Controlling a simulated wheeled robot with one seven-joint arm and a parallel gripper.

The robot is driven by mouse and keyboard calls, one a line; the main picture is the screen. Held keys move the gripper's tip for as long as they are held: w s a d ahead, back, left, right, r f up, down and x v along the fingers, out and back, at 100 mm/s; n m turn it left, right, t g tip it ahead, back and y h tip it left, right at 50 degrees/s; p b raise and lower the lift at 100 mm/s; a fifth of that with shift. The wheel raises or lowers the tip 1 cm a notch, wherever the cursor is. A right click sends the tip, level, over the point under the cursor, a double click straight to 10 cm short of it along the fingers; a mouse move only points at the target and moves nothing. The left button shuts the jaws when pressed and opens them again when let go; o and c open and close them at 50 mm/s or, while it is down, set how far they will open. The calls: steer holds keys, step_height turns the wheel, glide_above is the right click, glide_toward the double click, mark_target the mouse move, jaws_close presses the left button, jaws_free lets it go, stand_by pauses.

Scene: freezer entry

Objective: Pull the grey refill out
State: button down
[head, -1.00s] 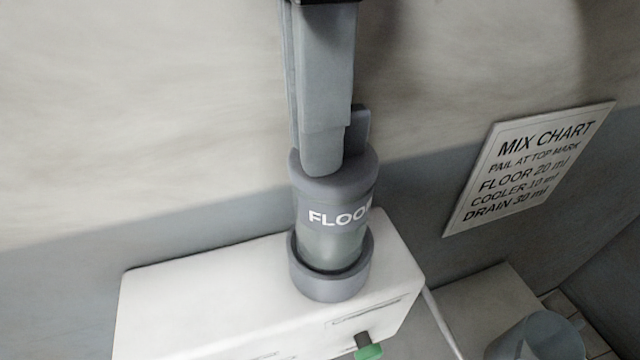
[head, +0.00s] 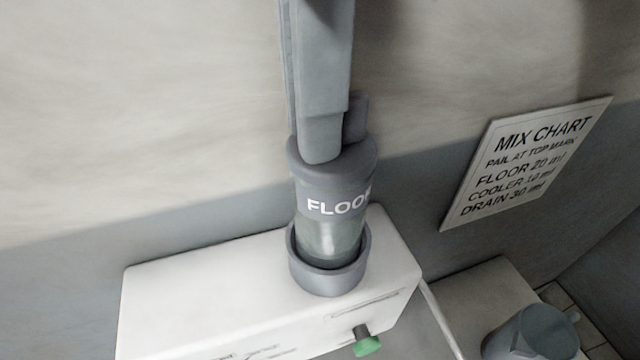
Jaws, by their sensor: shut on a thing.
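The grey refill (head: 332,208) is a cylinder with a grey cap and a band that reads "FLOOR"; its lower part is clear. It stands upright, its lower end still inside the grey ring socket (head: 330,279) on top of the white dispenser box (head: 200,290). My gripper (head: 335,148) comes down from above and is shut on the refill's top. One finger shows in front and part of the other behind it. The refill's bottom end is hidden by the socket's rim.
A "MIX CHART" sign (head: 525,165) is on the wall at right. A green-tipped knob (head: 367,345) sticks out from the box's front. A grey jug (head: 530,335) stands at lower right.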

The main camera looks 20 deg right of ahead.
steer(key=shift+r, duration=0.2)
steer(key=shift+r+p, duration=0.85)
steer(key=shift+r, duration=1.75)
steer(key=shift+s, duration=0.15)
